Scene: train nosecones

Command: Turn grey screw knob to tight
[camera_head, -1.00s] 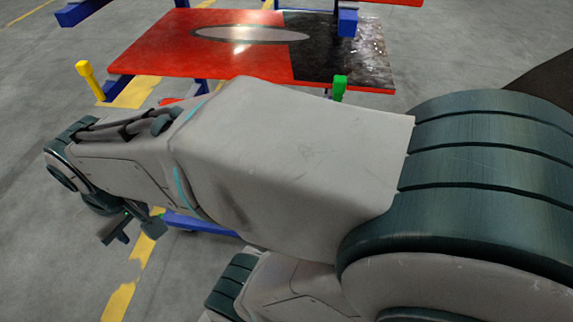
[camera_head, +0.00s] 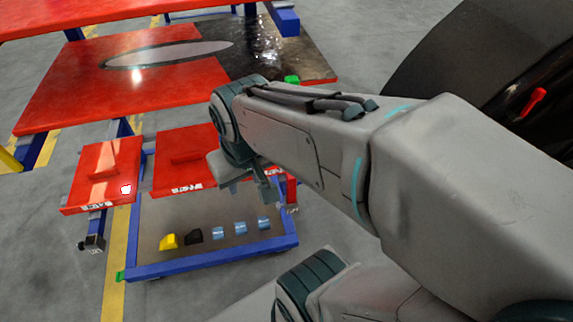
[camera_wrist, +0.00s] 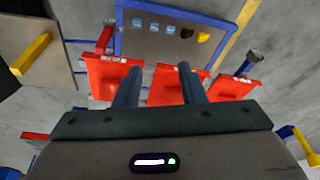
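A small grey knob-like part (camera_head: 93,243) sticks out at the front left of the blue cart frame, below the left red tray. It also shows in the wrist view (camera_wrist: 254,57) at the upper right, small and dark. I cannot tell how tight it is. My gripper (camera_head: 251,192) hangs in front of the red trays in the head view, to the right of the knob and apart from it. In the wrist view my gripper (camera_wrist: 159,67) has its two fingers spread, with nothing held between them.
A left red tray (camera_head: 107,174) and a middle red tray (camera_head: 184,174) stand above a lower blue-framed shelf (camera_head: 215,259) with yellow, black and light-blue pieces. A large red table (camera_head: 65,95) is behind. Grey floor lies left of the cart.

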